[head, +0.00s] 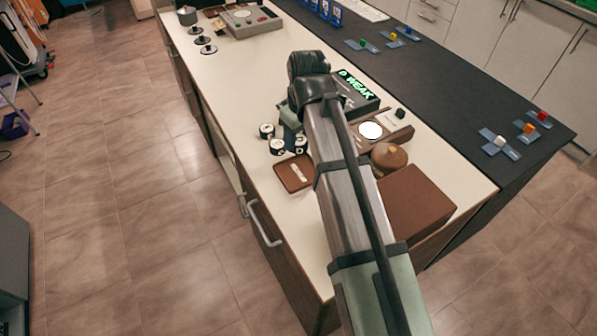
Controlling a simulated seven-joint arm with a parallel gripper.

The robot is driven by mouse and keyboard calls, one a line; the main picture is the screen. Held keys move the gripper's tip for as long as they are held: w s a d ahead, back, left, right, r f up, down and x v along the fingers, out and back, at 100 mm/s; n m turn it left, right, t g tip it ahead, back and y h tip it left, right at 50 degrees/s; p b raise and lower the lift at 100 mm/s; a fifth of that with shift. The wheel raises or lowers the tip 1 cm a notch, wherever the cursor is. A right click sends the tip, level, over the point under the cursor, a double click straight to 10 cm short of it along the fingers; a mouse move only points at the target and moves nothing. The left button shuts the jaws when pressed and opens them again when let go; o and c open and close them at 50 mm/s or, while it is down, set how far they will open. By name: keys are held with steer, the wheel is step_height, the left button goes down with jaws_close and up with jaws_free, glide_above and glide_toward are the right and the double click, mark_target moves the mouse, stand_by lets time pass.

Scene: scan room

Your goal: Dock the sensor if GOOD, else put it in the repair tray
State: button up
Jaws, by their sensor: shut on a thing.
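My gripper (291,134) points down over the cream counter, partly hidden behind my own arm. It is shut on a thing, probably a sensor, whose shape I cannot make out. Several small black-and-white cylinders, which look like sensors, stand by it, one at the left (266,131) and one in front (277,147). A brown tray (287,183) with a pale label or strip lies in front of the cylinders. I cannot tell for certain which thing is the dock.
A brown holder with a white disc (370,130), a round brown pot (388,157) and a brown box (417,203) stand right of my arm. A grey device (245,22) and black discs (205,40) are at the far end. The counter's left middle is clear.

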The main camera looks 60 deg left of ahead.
steer(key=shift+f, duration=5)
steer(key=shift+f, duration=0.15)
steer(key=o, duration=1.2)
steer(key=r, duration=0.4)
steer(key=d+r, duration=0.1)
steer(key=r, duration=0.7)
steer(key=shift+w+d+r, duration=0.1)
steer(key=shift+w+d, duration=0.05)
steer(key=shift+d, duration=0.05)
